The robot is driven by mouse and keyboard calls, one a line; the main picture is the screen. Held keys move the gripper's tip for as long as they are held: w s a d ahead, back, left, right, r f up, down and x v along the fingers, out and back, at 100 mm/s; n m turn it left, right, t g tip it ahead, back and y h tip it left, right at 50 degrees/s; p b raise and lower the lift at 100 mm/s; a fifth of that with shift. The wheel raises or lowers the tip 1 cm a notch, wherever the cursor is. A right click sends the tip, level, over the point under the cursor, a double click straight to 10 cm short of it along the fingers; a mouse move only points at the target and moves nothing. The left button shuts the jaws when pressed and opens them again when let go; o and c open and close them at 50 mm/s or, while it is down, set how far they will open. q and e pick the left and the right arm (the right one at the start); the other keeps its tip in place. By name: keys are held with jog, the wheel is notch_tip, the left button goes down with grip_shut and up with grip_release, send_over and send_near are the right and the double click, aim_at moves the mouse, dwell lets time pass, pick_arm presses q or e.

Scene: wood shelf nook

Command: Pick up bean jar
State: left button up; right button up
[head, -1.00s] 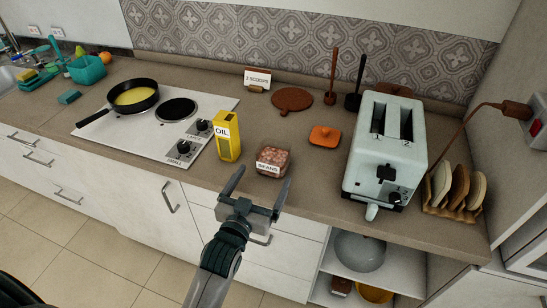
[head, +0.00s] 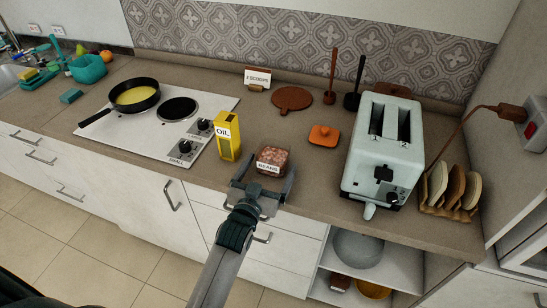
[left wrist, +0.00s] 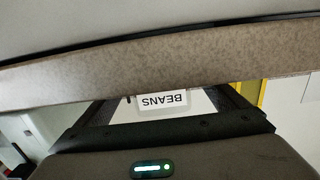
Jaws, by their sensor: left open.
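The bean jar (head: 272,158) is a small clear container of reddish-brown beans with a white BEANS label, standing near the counter's front edge. My left gripper (head: 265,173) is open, with one finger on each side of the jar's front part. I cannot tell whether either finger touches it. In the left wrist view the upside-down BEANS label (left wrist: 163,101) shows between the two dark fingers, and most of the jar is hidden. My right gripper is not in view.
A yellow oil carton (head: 228,137) stands close to the left of the jar. An orange dish (head: 324,135) lies behind right, and a pale toaster (head: 385,150) stands further right. The cooktop (head: 150,130) with a pan is at left.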

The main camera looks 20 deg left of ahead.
pick_arm(q)
jog(key=shift+w, duration=0.65)
jog(key=c, duration=1.6)
jog(key=shift+r+p, duration=0.35)
